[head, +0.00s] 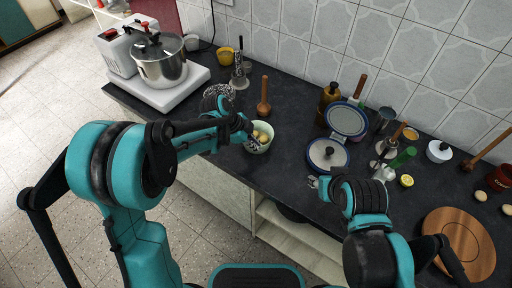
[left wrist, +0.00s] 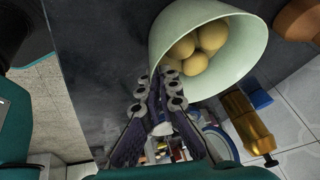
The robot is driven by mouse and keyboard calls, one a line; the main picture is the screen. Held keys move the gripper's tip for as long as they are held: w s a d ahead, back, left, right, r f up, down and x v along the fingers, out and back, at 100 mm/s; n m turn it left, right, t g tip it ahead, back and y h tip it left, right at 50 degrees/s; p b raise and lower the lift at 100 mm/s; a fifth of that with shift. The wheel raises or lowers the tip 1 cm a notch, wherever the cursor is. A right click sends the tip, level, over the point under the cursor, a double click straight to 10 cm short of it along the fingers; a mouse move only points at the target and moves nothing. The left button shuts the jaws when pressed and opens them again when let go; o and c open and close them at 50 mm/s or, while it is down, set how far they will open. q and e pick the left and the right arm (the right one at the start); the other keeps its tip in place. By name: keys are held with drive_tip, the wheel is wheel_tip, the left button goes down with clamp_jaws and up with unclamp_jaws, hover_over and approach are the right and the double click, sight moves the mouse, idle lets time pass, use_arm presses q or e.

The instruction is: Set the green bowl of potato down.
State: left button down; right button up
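The pale green bowl (head: 258,148) holds several potatoes (head: 262,135) and is near the counter's front edge in the head view. In the left wrist view the bowl (left wrist: 222,75) looks tilted by the camera angle, with the potatoes (left wrist: 200,48) inside. My left gripper (head: 246,133) is at the bowl's left rim. Its fingers (left wrist: 156,82) are close together, with the bowl's wall between the tips. I cannot tell whether the bowl's base touches the counter. My right gripper (head: 313,182) is low over the counter's front edge, apart from the bowl; its finger gap is too small to read.
A wooden pestle-like item (head: 264,104) stands behind the bowl. A blue-rimmed pot (head: 327,165) with its lid (head: 347,119) is to the right. A steel pressure cooker (head: 160,68) stands on a white hob at left. Dark counter (head: 288,155) is clear between bowl and pot.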

use_arm(q)
drive_tip(key=shift+r, duration=0.1)
drive_tip(key=c, duration=1.7)
unclamp_jaws()
drive_tip(key=shift+a+r, duration=0.1)
drive_tip(key=shift+r, duration=0.15)
drive_tip(key=p+v, duration=0.5)
drive_tip(key=v, duration=0.6)
drive_tip(key=shift+s+a+r+n+t+y+b, duration=0.1)
drive_tip(key=shift+s+a+r+n+t+y, duration=0.8)
drive_tip(key=shift+s+a+n, duration=1.7)
drive_tip(key=shift+s+a+r+n+t+y+b, duration=0.1)
drive_tip(key=shift+s+a+r+n+t+y, duration=1.05)
drive_tip(key=shift+s+n, duration=2.5)
drive_tip(key=shift+s+a+r+n+t+y+b, duration=0.1)
drive_tip(key=shift+s+a+r+n+t+y, duration=0.55)
drive_tip(key=shift+s+a+n, duration=2.05)
